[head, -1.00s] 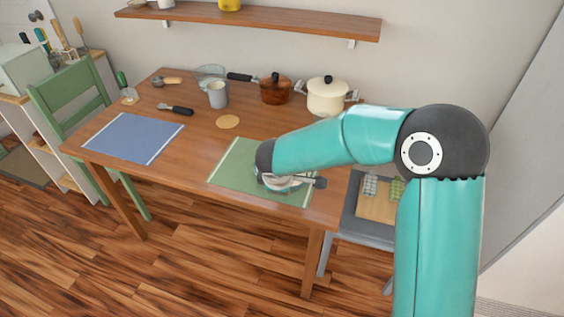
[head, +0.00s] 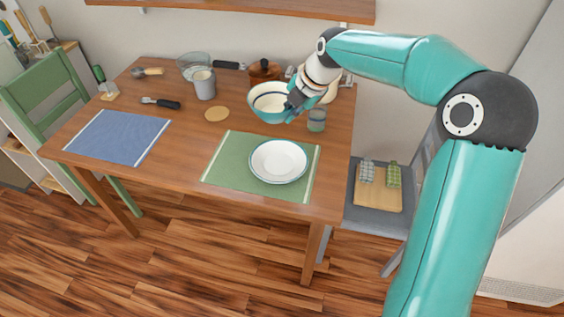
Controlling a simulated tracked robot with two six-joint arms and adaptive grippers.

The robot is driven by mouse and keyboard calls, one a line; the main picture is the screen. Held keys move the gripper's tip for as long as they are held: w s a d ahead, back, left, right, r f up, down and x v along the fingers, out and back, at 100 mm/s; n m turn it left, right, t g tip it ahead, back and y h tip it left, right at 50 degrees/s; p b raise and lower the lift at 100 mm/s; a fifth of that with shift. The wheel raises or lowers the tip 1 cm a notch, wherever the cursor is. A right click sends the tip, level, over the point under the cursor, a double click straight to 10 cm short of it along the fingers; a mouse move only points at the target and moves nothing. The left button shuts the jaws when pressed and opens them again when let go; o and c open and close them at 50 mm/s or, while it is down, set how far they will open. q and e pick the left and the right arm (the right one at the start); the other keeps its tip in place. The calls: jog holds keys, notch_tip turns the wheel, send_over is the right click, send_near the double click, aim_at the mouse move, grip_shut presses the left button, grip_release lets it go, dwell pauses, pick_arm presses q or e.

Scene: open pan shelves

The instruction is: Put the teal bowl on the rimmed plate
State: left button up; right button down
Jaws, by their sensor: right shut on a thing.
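The teal bowl (head: 264,104), pale inside with a blue-teal band, is at the back right of the table. My right gripper (head: 291,104) is shut on its right rim. Whether the bowl touches the table is hard to tell. The rimmed plate (head: 278,161), white with a teal edge, lies flat and empty on the green mat (head: 226,168), in front of the bowl. My left gripper is not in view.
A small grey-green cup (head: 317,120) stands just right of the gripper. A brown pot (head: 264,71) and a partly hidden cream pot stand behind. A grey mug (head: 204,85) and a tan coaster (head: 217,114) are left. The blue mat (head: 118,137) is bare.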

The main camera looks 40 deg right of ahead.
jog(key=f, duration=1.4)
jog(key=shift+s+d+f, duration=0.2)
jog(key=shift+s+d, duration=0.1)
jog(key=shift+d, duration=0.1)
jog(key=shift+f+p, duration=0.4)
jog(key=shift+f, duration=2.1)
jog(key=c, duration=1.6)
grip_release()
jog(key=b+v, duration=0.1)
jog(key=v, duration=1.1)
